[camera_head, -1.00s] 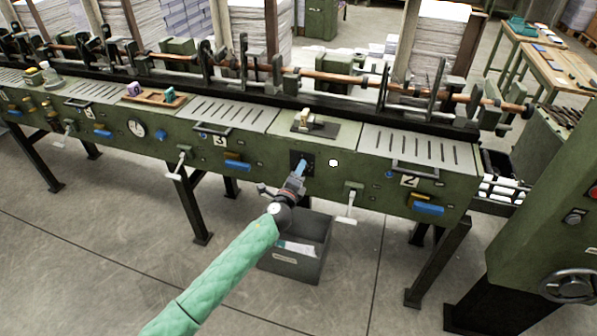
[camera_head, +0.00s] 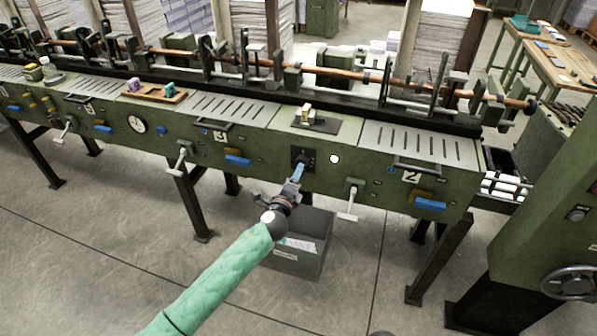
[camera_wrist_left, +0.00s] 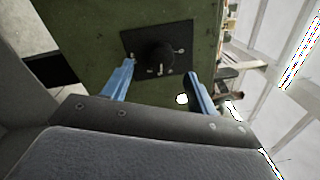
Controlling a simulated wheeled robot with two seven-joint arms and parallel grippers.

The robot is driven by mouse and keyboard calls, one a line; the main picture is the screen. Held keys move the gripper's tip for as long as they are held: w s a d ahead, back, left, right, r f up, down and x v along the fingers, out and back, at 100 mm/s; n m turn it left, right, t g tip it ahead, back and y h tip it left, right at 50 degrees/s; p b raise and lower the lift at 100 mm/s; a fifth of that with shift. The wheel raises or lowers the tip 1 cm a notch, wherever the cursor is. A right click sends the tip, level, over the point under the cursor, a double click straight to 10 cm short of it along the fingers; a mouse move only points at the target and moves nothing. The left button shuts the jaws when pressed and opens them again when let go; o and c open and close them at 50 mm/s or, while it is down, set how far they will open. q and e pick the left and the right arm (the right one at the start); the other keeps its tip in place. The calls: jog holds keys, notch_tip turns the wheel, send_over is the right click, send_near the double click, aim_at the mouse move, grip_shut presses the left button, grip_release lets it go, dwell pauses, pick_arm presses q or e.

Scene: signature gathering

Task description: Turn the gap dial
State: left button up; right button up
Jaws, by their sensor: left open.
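The gap dial (camera_head: 301,158) is a dark round knob on a black plate set in the green front of the machine, between the number 3 and number 2 panels. In the left wrist view the dial (camera_wrist_left: 158,56) stands ahead, between the lines of the two blue fingers. My left gripper (camera_head: 298,173) is in front of the dial and a little below it. In the left wrist view my left gripper (camera_wrist_left: 156,82) is open, with nothing between its fingers, and seems clear of the knob. My right gripper is not in view.
A white round spot (camera_head: 334,159) is right of the dial plate. A lever with a white handle (camera_head: 348,205) hangs lower right. A grey bin (camera_head: 296,262) with papers stands on the floor below my arm. Blue handles (camera_head: 430,205) stick out along the front.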

pick_arm(q)
jog(key=shift+v, duration=1.7)
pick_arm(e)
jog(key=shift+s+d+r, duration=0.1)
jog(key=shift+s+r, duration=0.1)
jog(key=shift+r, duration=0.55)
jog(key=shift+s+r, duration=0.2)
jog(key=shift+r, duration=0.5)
pick_arm(q)
jog(key=s+a+n+g+y, duration=0.45)
jog(key=a+n+y, duration=0.5)
jog(key=n, duration=0.75)
jog(key=s+a+f+n+g+h, duration=0.1)
jog(key=s+f+g, duration=0.3)
jog(key=s, duration=0.9)
jog(key=s+a+f+n+g+h, duration=0.1)
jog(key=s+f, duration=0.6)
jog(key=s, duration=0.7)
jog(key=s+a+f+n+g+h, duration=0.1)
jog(key=s+f+n+g, duration=0.4)
jog(key=s, duration=0.9)
jog(key=shift+a+f+g+h, duration=0.4)
jog(key=shift+f+g+h, duration=0.3)
jog(key=shift+g, duration=0.25)
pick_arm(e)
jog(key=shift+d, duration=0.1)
